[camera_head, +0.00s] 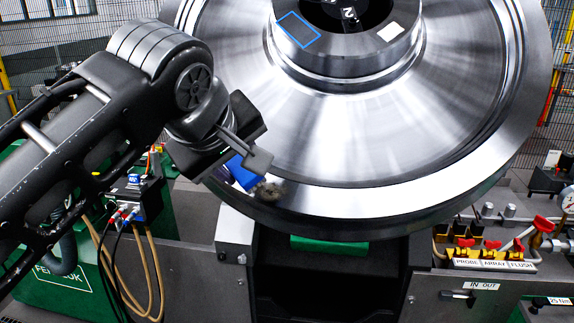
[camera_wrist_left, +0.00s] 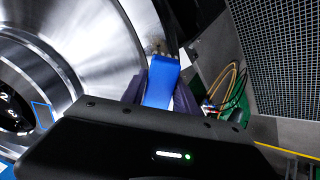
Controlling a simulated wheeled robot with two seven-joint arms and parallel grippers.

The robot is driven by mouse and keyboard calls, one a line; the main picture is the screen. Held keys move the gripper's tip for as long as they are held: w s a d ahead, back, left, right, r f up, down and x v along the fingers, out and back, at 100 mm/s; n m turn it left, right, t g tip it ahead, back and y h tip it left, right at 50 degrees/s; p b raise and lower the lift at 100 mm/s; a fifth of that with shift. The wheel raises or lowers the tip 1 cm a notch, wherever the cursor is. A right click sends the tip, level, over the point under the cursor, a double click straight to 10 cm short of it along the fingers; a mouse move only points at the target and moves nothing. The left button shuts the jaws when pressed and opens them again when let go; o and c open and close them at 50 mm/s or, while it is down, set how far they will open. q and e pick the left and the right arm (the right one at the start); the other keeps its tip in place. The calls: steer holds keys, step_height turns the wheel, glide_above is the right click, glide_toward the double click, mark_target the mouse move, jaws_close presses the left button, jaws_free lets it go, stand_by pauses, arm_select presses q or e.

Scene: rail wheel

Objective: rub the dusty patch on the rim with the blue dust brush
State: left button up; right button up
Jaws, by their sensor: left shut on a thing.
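The large shiny steel rail wheel (camera_head: 400,130) lies tilted across the middle of the head view. A greyish-brown dusty patch (camera_head: 270,190) shows on its rim at the lower left. My left gripper (camera_head: 243,165) is shut on the blue dust brush (camera_head: 240,176), whose bristle end is at or just beside the patch. In the left wrist view the blue brush (camera_wrist_left: 161,82) sits between the fingers, its tip near the dusty patch (camera_wrist_left: 156,46) on the rim. I cannot tell whether the bristles touch the rim. My right gripper is not in view.
A box with cables (camera_head: 135,195) stands on the left below my arm. Brass valves with red handles (camera_head: 490,245) and labels are at the lower right. A green block (camera_head: 330,245) is below the rim. Mesh fencing stands behind.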

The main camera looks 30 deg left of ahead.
mark_target(272, 190)
arm_select(q)
steer(key=shift+s+a, duration=0.1)
steer(key=shift+a, duration=0.2)
steer(key=shift+d+f, duration=0.1)
steer(key=shift+b+x, duration=0.9)
steer(key=shift+x, duration=2.1)
steer(key=shift+b+x, duration=0.6)
steer(key=shift+x, duration=0.4)
steer(key=shift+d, duration=0.1)
steer(key=shift+w+d+f+b, duration=0.1)
steer(key=shift+w+d+b, duration=0.1)
steer(key=shift+d, duration=0.7)
steer(key=shift+w+d+f+b, duration=0.1)
steer(key=shift+d+b, duration=0.05)
steer(key=shift+d, duration=0.75)
